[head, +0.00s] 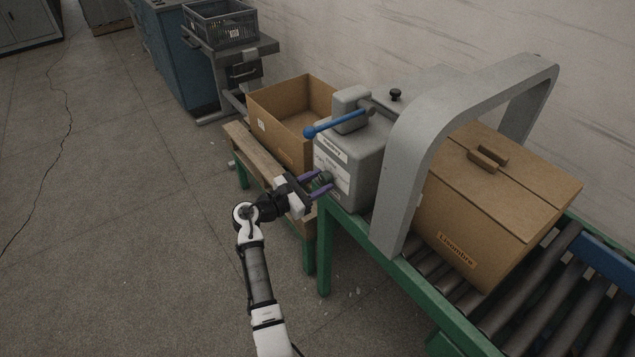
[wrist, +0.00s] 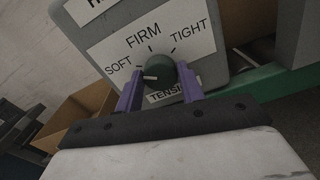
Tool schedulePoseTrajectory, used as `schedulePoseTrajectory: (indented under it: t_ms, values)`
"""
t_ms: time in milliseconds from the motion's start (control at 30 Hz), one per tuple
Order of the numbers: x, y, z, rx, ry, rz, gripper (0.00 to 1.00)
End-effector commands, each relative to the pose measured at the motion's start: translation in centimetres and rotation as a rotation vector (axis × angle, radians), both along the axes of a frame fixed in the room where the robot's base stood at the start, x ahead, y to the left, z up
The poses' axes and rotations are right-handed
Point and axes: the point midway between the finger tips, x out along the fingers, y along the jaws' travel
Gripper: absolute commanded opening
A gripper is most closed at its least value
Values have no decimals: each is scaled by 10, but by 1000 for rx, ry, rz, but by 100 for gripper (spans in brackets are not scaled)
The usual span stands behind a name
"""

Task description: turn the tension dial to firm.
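The tension dial is a round dark green knob (wrist: 159,70) on a white label in the wrist view. The label (wrist: 127,50) reads SOFT at left, FIRM at top and TIGHT at right. The knob's white pointer mark points left, near SOFT. My gripper (wrist: 160,75) has its two purple fingers on either side of the knob, close to its sides. I cannot tell whether they touch it. In the head view my gripper (head: 320,184) is at the front of the grey machine box (head: 355,165), with the dial (head: 326,178) partly hidden between the fingers.
A blue-knobbed lever (head: 335,124) sticks out above the dial. A grey arch (head: 412,135) stands over the roller conveyor, with a closed carton (head: 490,205) under it. An open carton (head: 290,125) stands behind my gripper. The floor at left is clear.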

Motion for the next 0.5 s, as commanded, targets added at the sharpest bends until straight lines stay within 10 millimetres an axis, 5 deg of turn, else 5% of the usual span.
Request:
schedulePoseTrajectory:
  t_ms: [167, 500]
  values:
    - [0, 0, 0, 0, 0, 0, 15]
    - [0, 1, -1, 29, -41, 1, 14]
